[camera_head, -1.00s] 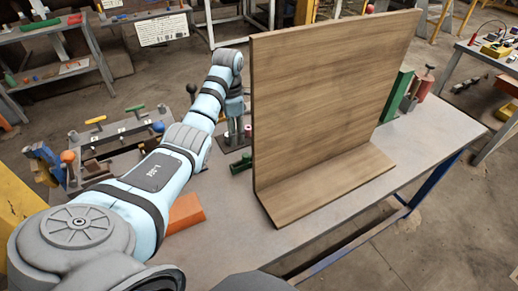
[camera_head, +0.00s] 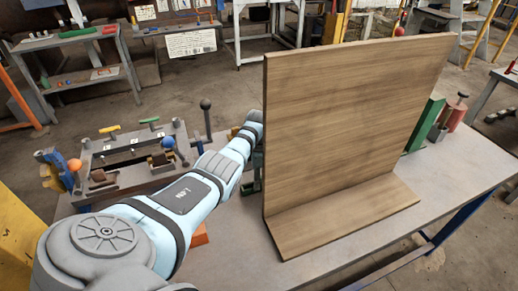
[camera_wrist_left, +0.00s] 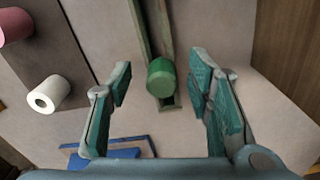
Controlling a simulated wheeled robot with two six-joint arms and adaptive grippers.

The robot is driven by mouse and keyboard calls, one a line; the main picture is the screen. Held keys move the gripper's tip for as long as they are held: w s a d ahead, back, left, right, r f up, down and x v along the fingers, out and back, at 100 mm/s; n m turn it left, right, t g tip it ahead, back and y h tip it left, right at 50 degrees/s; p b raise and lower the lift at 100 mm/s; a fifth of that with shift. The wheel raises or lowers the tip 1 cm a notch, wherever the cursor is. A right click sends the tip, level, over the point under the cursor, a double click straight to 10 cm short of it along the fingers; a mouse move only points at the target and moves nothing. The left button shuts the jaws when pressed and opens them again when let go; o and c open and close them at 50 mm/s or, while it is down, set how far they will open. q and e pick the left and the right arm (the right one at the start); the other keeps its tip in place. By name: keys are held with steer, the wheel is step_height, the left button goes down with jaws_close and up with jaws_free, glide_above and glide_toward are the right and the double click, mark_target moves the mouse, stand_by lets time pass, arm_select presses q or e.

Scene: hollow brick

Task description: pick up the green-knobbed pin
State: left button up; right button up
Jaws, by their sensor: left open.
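In the left wrist view, the pin's green cylindrical knob (camera_wrist_left: 160,78) shows end-on, with a greenish bar or channel behind it. My left gripper (camera_wrist_left: 161,84) is open, with one finger on each side of the knob and gaps between. I cannot tell how deep the knob sits between the fingers. In the head view, my left arm reaches to the left edge of an upright wooden board (camera_head: 350,125). Only a dark part of the gripper shows there, and the green knob is hidden. My right gripper is not in view.
The board stands on a wooden foot on the grey workbench (camera_head: 450,180). A fixture with T-handles (camera_head: 130,155) is at left. A green block (camera_head: 425,125) and a red cylinder (camera_head: 452,113) stand right of the board. A white roll (camera_wrist_left: 48,94) and a pink roll (camera_wrist_left: 14,24) are near the gripper.

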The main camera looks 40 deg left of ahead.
arm_select(q)
steer(key=shift+s+f, duration=0.2)
steer(key=shift+s, duration=0.05)
steer(key=shift+c, duration=0.6)
jaws_close()
step_height(320, 180, up, 7)
steer(key=p, duration=0.3)
steer(key=shift+w+a, duration=0.1)
steer(key=shift+w, duration=0.05)
steer(key=shift+r, duration=0.65)
steer(key=f+b, duration=0.1)
steer(key=b, duration=0.2)
steer(key=shift+s+f, duration=0.2)
steer(key=shift+w+r, duration=0.15)
steer(key=shift+r, duration=0.15)
